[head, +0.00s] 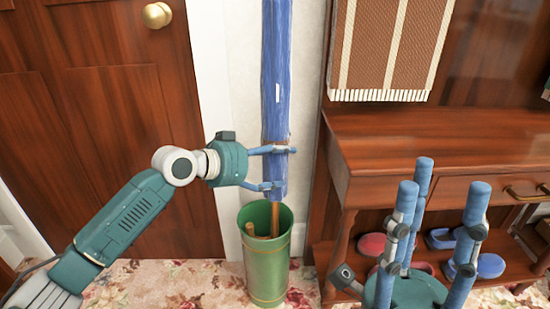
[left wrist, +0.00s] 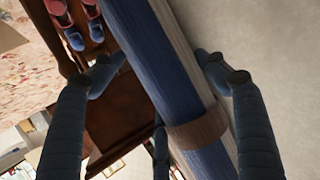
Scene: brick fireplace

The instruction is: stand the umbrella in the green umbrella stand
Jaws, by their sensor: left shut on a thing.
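The blue umbrella (head: 274,85) is rolled up and upright, its top cut off by the head view's upper edge. My left gripper (head: 279,168) is shut on its lower part. In the left wrist view the umbrella (left wrist: 158,70) runs between the fingers, with a brown band around it and a pale strip along one side. The green umbrella stand (head: 267,275) is on the floor directly below. A thin brown shaft shows between the umbrella's lower end and the stand's mouth; I cannot tell whether it is the umbrella's tip. My right gripper (head: 437,205) is open and empty, fingers up.
A wooden stick (head: 250,230) leans inside the stand. A wooden console table (head: 425,140) with shoes (head: 490,265) on its low shelf stands to the right, a striped cloth (head: 392,50) hanging above. A wooden door (head: 110,110) is at left. The floral carpet (head: 205,275) left of the stand is clear.

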